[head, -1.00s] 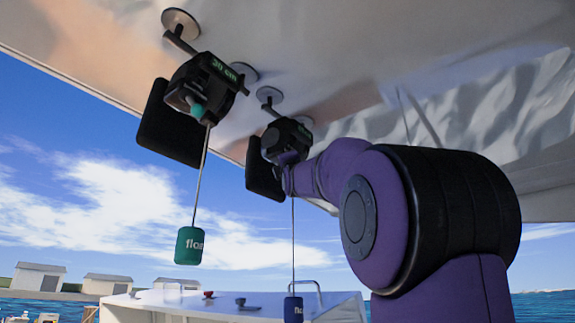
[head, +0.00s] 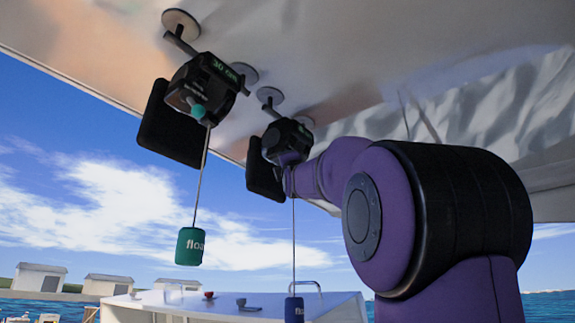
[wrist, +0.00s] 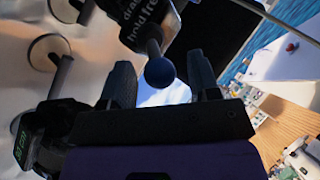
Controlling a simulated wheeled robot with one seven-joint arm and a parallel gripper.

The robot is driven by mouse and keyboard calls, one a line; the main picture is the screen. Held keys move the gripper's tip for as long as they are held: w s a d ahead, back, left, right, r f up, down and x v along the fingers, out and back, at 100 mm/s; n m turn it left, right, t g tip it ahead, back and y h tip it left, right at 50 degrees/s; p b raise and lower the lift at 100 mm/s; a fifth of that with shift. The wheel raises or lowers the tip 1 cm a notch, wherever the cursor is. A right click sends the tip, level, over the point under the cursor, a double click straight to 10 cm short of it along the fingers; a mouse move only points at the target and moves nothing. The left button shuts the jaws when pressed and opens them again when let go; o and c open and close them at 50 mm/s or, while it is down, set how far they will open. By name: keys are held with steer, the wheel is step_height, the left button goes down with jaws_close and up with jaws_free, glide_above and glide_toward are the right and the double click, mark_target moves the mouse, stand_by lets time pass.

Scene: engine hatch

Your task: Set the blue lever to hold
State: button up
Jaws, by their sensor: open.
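The blue lever (wrist: 161,74) ends in a round ball knob on the black housing (wrist: 145,20) in the wrist view. The housing carries the white words "drag" and "hold free"; I cannot tell which mark the lever points to. My gripper (wrist: 159,66) is open, with one black finger on each side of the knob; contact is not clear. In the head view, this housing (head: 288,137) hangs from the ceiling with a cord down to a blue float (head: 294,309). My arm hides the gripper and most of the lever there.
A second black housing (head: 203,84) with a teal lever (head: 198,111) and green float (head: 190,246) hangs to the left. Dark panels (head: 172,125) sit beside both housings. The pale ceiling (head: 330,40) is close above. A white counter (head: 230,308) stands below.

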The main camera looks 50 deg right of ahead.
steer(key=v, duration=1)
steer(key=shift+f, duration=0.1)
